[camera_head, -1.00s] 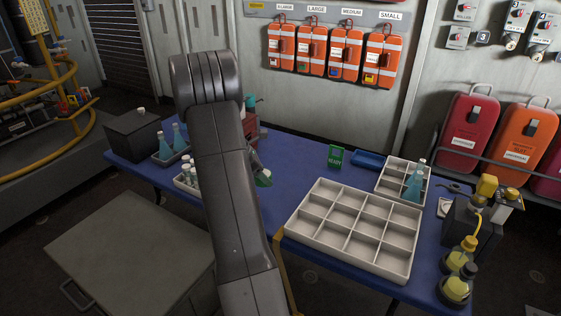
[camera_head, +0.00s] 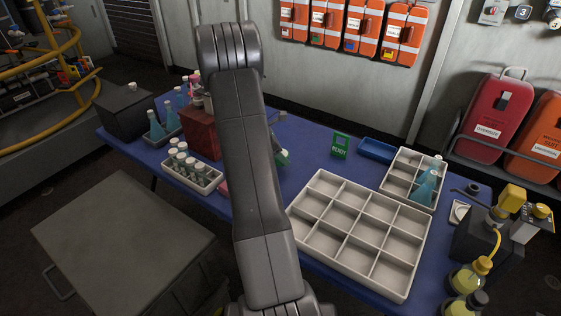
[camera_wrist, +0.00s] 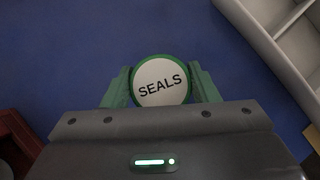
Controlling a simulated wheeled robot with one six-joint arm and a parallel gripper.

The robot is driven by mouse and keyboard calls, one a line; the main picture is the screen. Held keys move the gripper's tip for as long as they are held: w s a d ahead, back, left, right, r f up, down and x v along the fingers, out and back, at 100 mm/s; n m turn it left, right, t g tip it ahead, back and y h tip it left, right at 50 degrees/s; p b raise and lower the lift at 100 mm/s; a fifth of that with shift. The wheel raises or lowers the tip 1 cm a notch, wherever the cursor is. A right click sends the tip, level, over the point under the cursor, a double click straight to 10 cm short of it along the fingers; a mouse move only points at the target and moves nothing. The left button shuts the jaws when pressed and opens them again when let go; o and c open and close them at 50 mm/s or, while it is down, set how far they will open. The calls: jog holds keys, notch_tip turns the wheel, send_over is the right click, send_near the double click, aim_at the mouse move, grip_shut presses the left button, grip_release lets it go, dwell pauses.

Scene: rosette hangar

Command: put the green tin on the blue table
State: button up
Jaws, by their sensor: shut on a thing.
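The green tin (camera_wrist: 160,82), with a white lid reading SEALS, is between the green fingers of my gripper (camera_wrist: 160,90) in the wrist view. The gripper is shut on it. In the head view my arm hides most of the gripper, and only a small green part shows beside the arm over the table. The blue table (camera_head: 312,165) stretches across the head view, and its bare top (camera_wrist: 60,50) lies below the tin in the wrist view. I cannot tell whether the tin touches the table.
A large divided white tray (camera_head: 318,247) is right of my arm. A smaller tray (camera_head: 400,180) with bottles, a blue tray (camera_head: 377,150) and a green READY sign (camera_head: 340,147) stand behind. A red box (camera_head: 202,133) and vial rack (camera_head: 180,185) are left. Bare table lies near the sign.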

jog(key=shift+f, duration=1.7)
jog(key=shift+f, duration=0.2)
jog(key=o, duration=1)
jog(key=shift+r, duration=0.1)
jog(key=shift+r, duration=0.2)
jog(key=v, duration=1.1)
jog(key=shift+a+r+p, duration=0.3)
